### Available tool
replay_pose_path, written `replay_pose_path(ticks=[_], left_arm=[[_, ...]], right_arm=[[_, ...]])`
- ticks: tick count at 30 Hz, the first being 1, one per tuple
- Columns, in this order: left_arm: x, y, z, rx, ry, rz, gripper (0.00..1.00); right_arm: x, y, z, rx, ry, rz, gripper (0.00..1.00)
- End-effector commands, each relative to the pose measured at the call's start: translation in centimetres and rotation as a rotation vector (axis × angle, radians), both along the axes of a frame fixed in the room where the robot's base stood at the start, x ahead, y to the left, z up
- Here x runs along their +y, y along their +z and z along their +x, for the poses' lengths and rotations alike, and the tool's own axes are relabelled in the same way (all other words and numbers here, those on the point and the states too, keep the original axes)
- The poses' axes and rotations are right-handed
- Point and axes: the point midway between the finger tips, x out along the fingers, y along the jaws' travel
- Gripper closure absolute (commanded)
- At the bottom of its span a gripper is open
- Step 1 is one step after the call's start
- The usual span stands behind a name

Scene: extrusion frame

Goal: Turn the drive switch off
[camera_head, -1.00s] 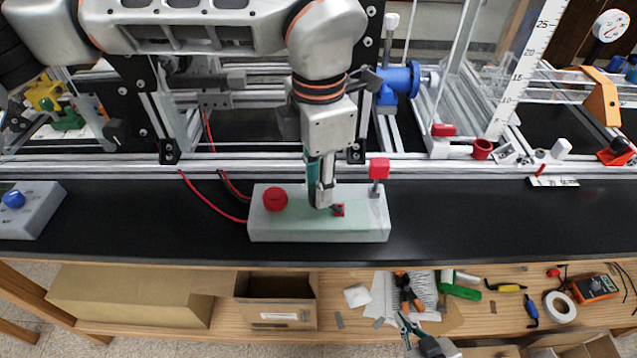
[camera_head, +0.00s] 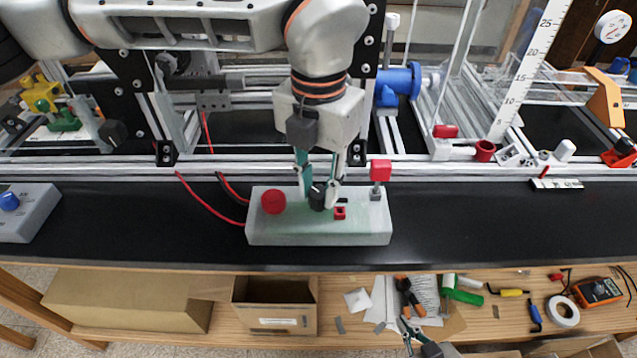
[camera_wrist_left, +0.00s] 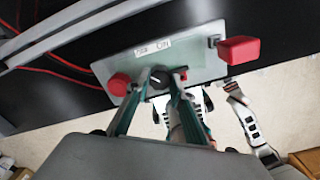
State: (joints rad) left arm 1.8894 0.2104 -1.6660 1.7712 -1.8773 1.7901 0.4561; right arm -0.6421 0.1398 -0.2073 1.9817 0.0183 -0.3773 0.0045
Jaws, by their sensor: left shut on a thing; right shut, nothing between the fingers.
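The drive switch is a black rotary knob (camera_head: 317,196) on a pale grey-green control box (camera_head: 275,233). It also shows in the left wrist view (camera_wrist_left: 159,79), with a white pointer line on its face and small white labels (camera_wrist_left: 152,47) on the box beside it. My left gripper (camera_head: 318,197) points down over the box, with one finger on each side of the knob, shut on it. The fingers hide part of the knob. My right gripper (camera_head: 408,328) is at the bottom edge, below the bench and apart from the box.
A red round button (camera_head: 273,201) is left of the knob. A small red part (camera_head: 340,213) and a red-topped lever (camera_head: 380,171) are to the right. Red wires (camera_head: 212,200) enter the box from the left. The black bench (camera_head: 470,225) right of the box is clear.

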Motion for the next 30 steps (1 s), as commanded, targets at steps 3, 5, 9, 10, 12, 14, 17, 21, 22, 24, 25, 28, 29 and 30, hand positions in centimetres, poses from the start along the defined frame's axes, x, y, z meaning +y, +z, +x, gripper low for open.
replay_pose_path(ticks=[3,5,9,10,12,14,17,21,22,24,25,28,29,30], left_arm=[[-0.06,0.19,0.06,-0.003,0.012,-0.003,0.99],[-0.06,0.20,0.06,-0.003,0.015,-0.003,0.99],[-0.06,0.20,0.06,-0.003,0.016,-0.003,0.99],[-0.06,0.21,0.06,-0.003,0.016,-0.003,0.99],[-0.06,0.21,0.07,-0.003,0.016,-0.003,0.99],[-0.06,0.21,0.07,-0.003,0.016,-0.003,0.99],[-0.05,0.20,0.06,-0.003,0.015,-0.003,0.61],[-0.03,0.14,0.05,-0.002,0.015,-0.001,0.61],[-0.03,0.12,0.04,-0.002,0.015,-0.001,0.61],[-0.02,0.09,0.03,-0.002,0.015,-0.001,0.61],[-0.02,0.09,0.03,-0.002,0.015,-0.001,0.61],[-0.02,0.23,0.03,-0.002,0.015,-0.001,0.61],[-0.02,0.39,0.05,-0.002,0.015,-0.001,0.61],[-0.02,0.68,0.06,-0.002,0.015,-0.001,0.61]], right_arm=[[-0.02,0.07,0.05,-0.001,-0.001,0.000,1.00],[-0.02,0.08,0.06,-0.002,-0.001,0.000,1.00],[-0.02,0.10,0.08,-0.002,-0.001,0.000,1.00],[-0.02,0.10,0.08,-0.002,-0.001,0.000,1.00],[-0.02,0.12,0.09,-0.002,-0.001,0.000,1.00],[-0.02,0.12,0.09,-0.003,0.000,0.000,1.00],[-0.01,0.12,0.11,-0.003,0.000,0.000,1.00],[0.00,0.12,0.10,-0.003,0.000,0.000,1.00],[0.00,0.12,0.10,-0.003,0.000,0.000,1.00],[0.01,0.11,0.11,-0.003,0.000,0.000,1.00],[0.00,0.14,0.13,-0.004,0.000,0.001,1.00],[-0.07,0.30,0.34,-0.009,0.001,-0.001,1.00],[-0.07,0.28,0.31,-0.009,0.001,-0.001,1.00],[-0.05,0.25,0.28,-0.008,0.001,-0.001,1.00]])
